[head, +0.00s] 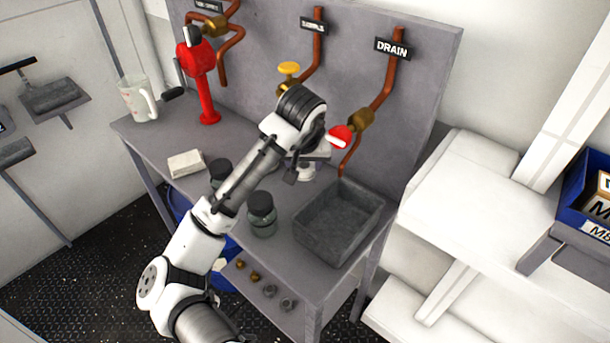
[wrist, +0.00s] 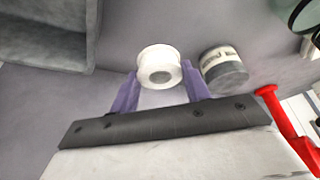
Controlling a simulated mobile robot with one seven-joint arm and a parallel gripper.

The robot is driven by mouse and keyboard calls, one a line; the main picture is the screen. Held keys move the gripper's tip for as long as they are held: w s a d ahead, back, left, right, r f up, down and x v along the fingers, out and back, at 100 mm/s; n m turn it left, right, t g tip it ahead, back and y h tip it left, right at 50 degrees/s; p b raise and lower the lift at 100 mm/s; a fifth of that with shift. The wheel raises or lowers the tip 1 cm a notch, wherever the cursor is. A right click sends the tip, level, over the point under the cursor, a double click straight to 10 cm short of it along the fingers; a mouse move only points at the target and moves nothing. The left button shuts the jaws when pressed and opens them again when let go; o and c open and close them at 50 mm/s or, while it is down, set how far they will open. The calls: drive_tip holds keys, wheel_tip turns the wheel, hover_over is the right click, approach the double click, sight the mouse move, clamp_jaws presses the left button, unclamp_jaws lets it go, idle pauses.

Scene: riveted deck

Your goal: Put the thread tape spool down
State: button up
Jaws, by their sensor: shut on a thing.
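The thread tape spool (wrist: 159,66) is a small white reel with a grey hollow centre, shown in the wrist view. My gripper (wrist: 160,86) has its two purple fingers shut on the spool, one on each side. In the head view my gripper (head: 306,168) is low over the grey bench, behind the grey tray and below the red-handled drain valve. The arm and wrist partly hide it there. I cannot tell whether the spool touches the bench top.
A white-and-grey cylinder (wrist: 224,70) stands just right of the spool. On the bench (head: 150,140) are a grey tray (head: 318,255), dark-lidded jars (head: 262,215), a white block (head: 186,163), a measuring jug (head: 138,98) and a red pump (head: 203,85). A red valve handle (head: 340,135) is close by.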

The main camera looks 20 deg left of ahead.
sight(303, 170)
wheel_tip(303, 170, down, 4)
drive_tip(key=shift+r, duration=0.1)
drive_tip(key=shift+w+f+p, duration=0.15)
drive_tip(key=shift+f+p, duration=0.35)
drive_tip(key=shift+f, duration=0.1)
drive_tip(key=shift+f, duration=0.15)
drive_tip(key=o, duration=1)
drive_tip(key=shift+o, duration=0.2)
drive_tip(key=shift+b+v, duration=0.6)
drive_tip(key=shift+v, duration=3.3)
drive_tip(key=shift+w, duration=0.1)
